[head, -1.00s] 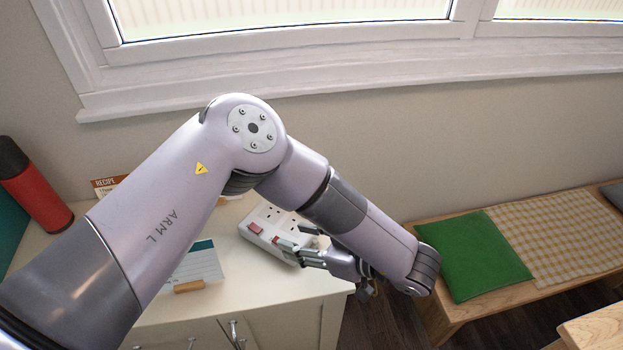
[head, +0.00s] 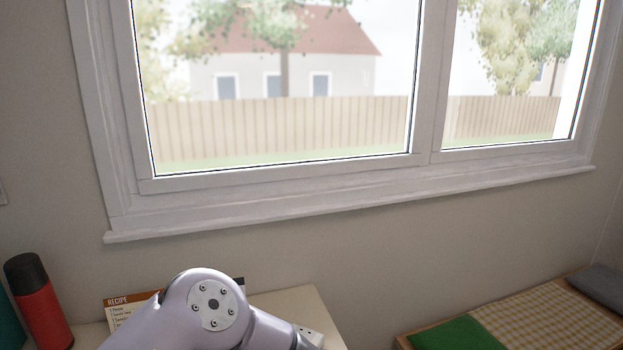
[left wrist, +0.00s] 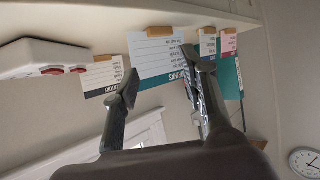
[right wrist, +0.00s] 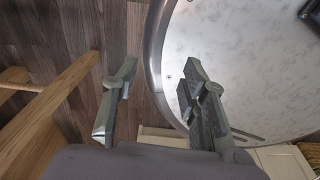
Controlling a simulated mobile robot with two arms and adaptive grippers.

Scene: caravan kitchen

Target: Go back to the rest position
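My left gripper (left wrist: 158,68) shows in the left wrist view with its two fingers apart and nothing between them. Recipe cards in wooden holders and the white socket block lie beyond it in that view, which looks upside down. In the head view only the elbow of my left arm shows at the bottom; its gripper is out of frame. My right gripper (right wrist: 160,70) is also open and empty in the right wrist view, above a wooden floor and beside a round pale tabletop (right wrist: 235,60).
The socket block (left wrist: 45,55) sits on the counter near my left gripper. A red flask (head: 40,308) and a recipe card (head: 125,308) stand at the counter's left. Wooden furniture (right wrist: 50,115) is left of my right gripper.

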